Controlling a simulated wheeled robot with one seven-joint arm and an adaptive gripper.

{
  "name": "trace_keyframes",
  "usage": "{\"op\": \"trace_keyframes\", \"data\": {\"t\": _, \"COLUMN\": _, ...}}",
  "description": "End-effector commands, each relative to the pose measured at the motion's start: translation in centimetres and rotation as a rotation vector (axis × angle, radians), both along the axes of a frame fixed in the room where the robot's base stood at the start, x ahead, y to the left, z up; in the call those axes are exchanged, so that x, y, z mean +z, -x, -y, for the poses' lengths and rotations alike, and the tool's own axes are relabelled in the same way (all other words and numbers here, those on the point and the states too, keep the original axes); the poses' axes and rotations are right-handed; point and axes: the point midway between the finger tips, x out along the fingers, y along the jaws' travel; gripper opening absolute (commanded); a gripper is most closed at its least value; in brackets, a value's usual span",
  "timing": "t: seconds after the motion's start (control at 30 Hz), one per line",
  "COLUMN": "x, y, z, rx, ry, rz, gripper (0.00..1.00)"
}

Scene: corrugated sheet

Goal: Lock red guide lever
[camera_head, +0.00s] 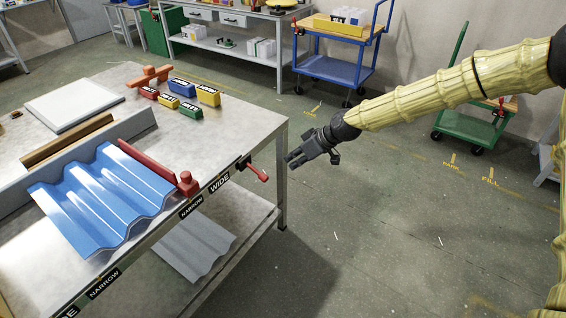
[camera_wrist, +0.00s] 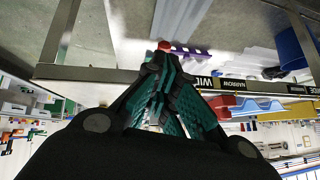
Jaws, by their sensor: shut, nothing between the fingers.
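The red lever (camera_head: 258,173) sticks out from the table's near edge beside the WIDE label, its knob toward my gripper. In the wrist view a round red knob (camera_wrist: 164,46) shows just past my fingertips (camera_wrist: 158,66); I cannot tell whether they touch it. My gripper (camera_head: 289,158) is shut and empty, just right of the table corner in the head view. The red guide bar (camera_head: 145,162) lies along the right side of the blue corrugated sheet (camera_head: 95,205), with a red block (camera_head: 187,184) at its near end. The wrist view is upside down.
The metal table (camera_head: 235,120) holds several labelled blocks (camera_head: 208,95), an orange tool (camera_head: 150,76) and a white panel (camera_head: 70,97). A grey corrugated sheet (camera_head: 195,247) lies on the lower shelf. A blue cart (camera_head: 335,70) and green cart (camera_head: 470,125) stand behind. Floor right of the table is clear.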

Motion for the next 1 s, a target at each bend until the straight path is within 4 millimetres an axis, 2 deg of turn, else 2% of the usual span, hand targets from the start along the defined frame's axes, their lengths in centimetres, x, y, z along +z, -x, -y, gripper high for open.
{"op": "trace_keyframes", "data": {"t": 0.2, "x": 0.5, "y": 0.5, "z": 1.2, "rx": 0.0, "ry": 0.0, "rz": 0.0, "gripper": 0.0}}
{"op": "trace_keyframes", "data": {"t": 0.77, "x": 0.3, "y": 0.8, "z": 1.3, "rx": -0.002, "ry": 0.001, "rz": -0.005, "gripper": 0.0}}
{"op": "trace_keyframes", "data": {"t": 0.87, "x": -1.3, "y": 1.9, "z": 1.1, "rx": -0.017, "ry": 0.003, "rz": -0.032, "gripper": 0.0}}
{"op": "trace_keyframes", "data": {"t": 0.97, "x": -4.5, "y": 4.4, "z": 0.8, "rx": -0.053, "ry": 0.008, "rz": -0.085, "gripper": 0.0}}
{"op": "trace_keyframes", "data": {"t": 1.0, "x": -6.1, "y": 5.8, "z": 0.8, "rx": -0.073, "ry": 0.012, "rz": -0.114, "gripper": 0.0}}
